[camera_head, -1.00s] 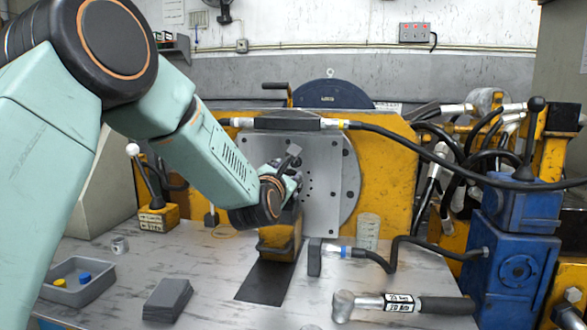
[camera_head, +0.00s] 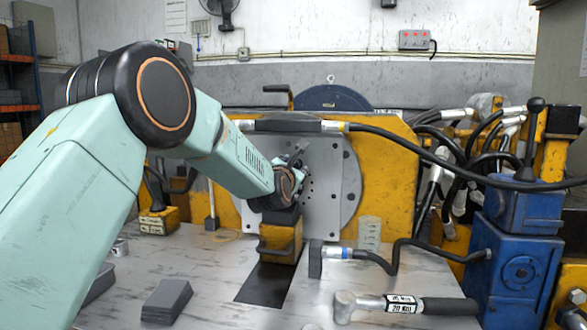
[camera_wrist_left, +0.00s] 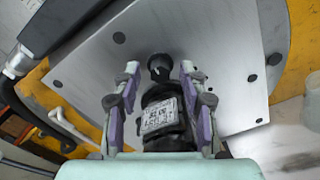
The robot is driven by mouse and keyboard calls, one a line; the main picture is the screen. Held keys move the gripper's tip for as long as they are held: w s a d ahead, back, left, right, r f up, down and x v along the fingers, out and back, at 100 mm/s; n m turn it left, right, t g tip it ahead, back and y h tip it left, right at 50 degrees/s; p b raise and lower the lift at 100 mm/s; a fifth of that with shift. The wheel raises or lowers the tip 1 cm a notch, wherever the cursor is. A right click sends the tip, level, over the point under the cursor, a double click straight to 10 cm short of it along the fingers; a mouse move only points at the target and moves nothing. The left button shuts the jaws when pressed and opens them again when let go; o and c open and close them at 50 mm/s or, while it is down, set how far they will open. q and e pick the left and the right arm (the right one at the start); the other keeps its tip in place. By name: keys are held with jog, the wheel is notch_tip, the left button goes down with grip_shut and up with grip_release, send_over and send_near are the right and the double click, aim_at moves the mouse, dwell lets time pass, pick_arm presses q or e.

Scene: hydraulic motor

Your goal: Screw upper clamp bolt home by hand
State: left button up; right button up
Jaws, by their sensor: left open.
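My left gripper (camera_head: 298,160) is in front of the grey square plate (camera_head: 326,190), seen mostly from behind its wrist. In the left wrist view the left gripper (camera_wrist_left: 158,76) is open, with one finger on each side of a dark round knob-like part (camera_wrist_left: 159,66) that stands out against the plate. I cannot tell for sure whether this part is the upper clamp bolt. A black body with a white label (camera_wrist_left: 160,116) lies between the fingers, nearer the wrist; contact with the fingers cannot be made out. My right gripper is not in view.
A yellow block (camera_head: 281,238) stands below my wrist. A black hose (camera_head: 430,155) crosses on the right, beside a blue valve unit (camera_head: 515,255). A grey tray (camera_head: 97,285) is partly hidden by my arm.

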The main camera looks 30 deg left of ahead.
pick_arm(q)
jog(key=shift+c, duration=0.3)
grip_shut()
jog(key=shift+m, duration=0.3)
